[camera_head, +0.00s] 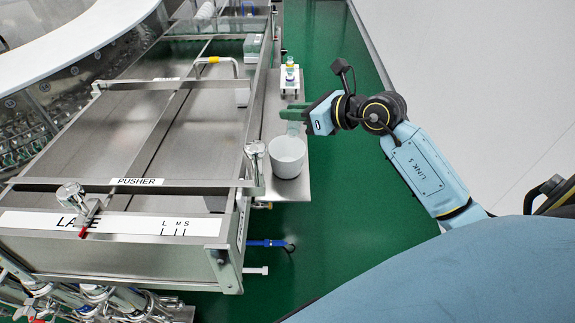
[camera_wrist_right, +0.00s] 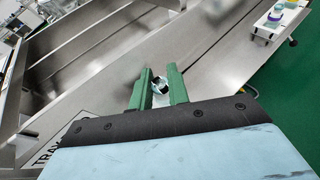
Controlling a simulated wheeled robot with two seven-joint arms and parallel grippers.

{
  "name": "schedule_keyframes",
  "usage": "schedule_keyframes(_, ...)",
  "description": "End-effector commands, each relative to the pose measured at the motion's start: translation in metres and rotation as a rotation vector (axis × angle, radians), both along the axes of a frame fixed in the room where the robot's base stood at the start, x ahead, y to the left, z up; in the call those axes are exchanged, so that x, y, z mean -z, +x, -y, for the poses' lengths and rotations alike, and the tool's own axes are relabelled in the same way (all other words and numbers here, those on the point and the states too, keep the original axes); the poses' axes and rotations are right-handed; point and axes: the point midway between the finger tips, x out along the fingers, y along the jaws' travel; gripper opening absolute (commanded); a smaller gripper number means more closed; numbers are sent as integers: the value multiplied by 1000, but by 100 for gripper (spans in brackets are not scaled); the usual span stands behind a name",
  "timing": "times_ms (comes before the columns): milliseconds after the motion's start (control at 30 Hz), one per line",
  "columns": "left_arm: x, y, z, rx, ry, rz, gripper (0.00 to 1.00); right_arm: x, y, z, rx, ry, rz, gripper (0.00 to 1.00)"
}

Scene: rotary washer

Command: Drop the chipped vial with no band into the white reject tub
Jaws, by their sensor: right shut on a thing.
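My right gripper (camera_head: 288,110) has green fingers and reaches in from the right. It is shut on a clear glass vial (camera_head: 293,128), which hangs below the fingers. The vial also shows between the fingertips in the right wrist view (camera_wrist_right: 160,86). Its chip and any band are too small to make out. The white reject tub (camera_head: 287,158) stands on a steel side shelf. The vial is above the tub's far edge in the head view; whether it is over the opening I cannot tell. My left gripper is not in view.
A small white rack (camera_head: 289,84) with a few coloured-cap vials stands on the shelf's far part. Left of the shelf is the steel lane table (camera_head: 110,115) with raised rails and a pusher bar (camera_head: 135,182). Green floor is open to the right.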

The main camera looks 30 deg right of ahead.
Motion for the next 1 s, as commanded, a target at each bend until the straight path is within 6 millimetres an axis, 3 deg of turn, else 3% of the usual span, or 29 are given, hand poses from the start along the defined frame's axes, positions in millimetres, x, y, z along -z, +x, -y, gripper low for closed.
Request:
schedule_keyframes(300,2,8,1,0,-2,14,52,3,0,0,0,0,0,0)
schedule_keyframes(333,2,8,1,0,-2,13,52,3,0,0,0,0,0,21)
schedule_keyframes(500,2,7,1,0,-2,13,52,3,0,0,0,-1,0,43)
schedule_keyframes(833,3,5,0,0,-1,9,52,3,-3,2,0,-2,0,43)
schedule_keyframes(1000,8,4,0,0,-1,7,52,-5,-21,11,0,-4,1,43)
